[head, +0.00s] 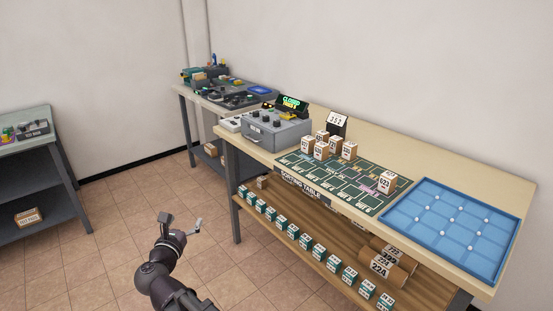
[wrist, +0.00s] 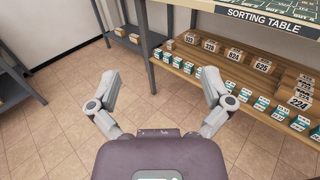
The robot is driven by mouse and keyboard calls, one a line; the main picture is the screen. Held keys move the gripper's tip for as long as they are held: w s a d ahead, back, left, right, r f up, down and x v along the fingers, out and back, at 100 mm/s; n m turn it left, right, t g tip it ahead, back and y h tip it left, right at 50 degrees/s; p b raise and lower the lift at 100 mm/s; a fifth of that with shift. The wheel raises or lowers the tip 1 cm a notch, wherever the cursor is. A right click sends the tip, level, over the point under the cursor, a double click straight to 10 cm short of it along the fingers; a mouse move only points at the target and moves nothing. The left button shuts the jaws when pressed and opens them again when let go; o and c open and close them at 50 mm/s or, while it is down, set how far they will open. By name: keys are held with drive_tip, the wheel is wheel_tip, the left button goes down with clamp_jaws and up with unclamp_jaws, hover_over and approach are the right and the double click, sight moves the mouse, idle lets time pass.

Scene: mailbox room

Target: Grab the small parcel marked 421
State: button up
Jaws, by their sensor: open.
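Several small parcels with white number labels stand on the sorting table (head: 450,165), most in a cluster (head: 321,150) near the grey machine. One small parcel (head: 388,182) stands apart on the green mat, near the blue tray. I cannot clearly read 421 on any of them. In the wrist view, brown parcels with larger numbers, such as the one marked 625 (wrist: 263,66), lie on the lower shelf; 421 is not legible there either. My gripper (head: 181,221) is open and empty over the floor, left of the table. Its two fingers spread apart in the wrist view (wrist: 160,92).
The green sorting mat (head: 312,174), blue tray (head: 447,228) and grey machine (head: 276,131) occupy the tabletop. Small green-and-white boxes (head: 305,242) line the lower shelf's front. Another bench (head: 250,103) stands behind, and a grey shelf (head: 66,190) at left. The tiled floor between is clear.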

drive_tip(key=w+d+f+m+g+h, duration=0.25)
drive_tip(key=d+m, duration=0.25)
drive_tip(key=d, duration=0.3)
drive_tip(key=w+d+f+m+g+h, duration=0.1)
drive_tip(key=d+f+m+g, duration=0.3)
drive_tip(key=d, duration=0.4)
drive_tip(key=w+d+f+m+g+h, duration=0.1)
drive_tip(key=d+f+m+g, duration=0.1)
drive_tip(key=d+f+m, duration=0.35)
drive_tip(key=s+d+f+m+g+y, duration=0.3)
drive_tip(key=s+d+m+g, duration=0.1)
drive_tip(key=d+m, duration=0.6)
drive_tip(key=s+d+f+m+g+y, duration=0.3)
drive_tip(key=s+d+m+g, duration=0.2)
drive_tip(key=d+m, duration=0.5)
drive_tip(key=shift+s+d+f+y, duration=0.2)
drive_tip(key=shift+d+f+y, duration=0.1)
drive_tip(key=shift+y, duration=0.05)
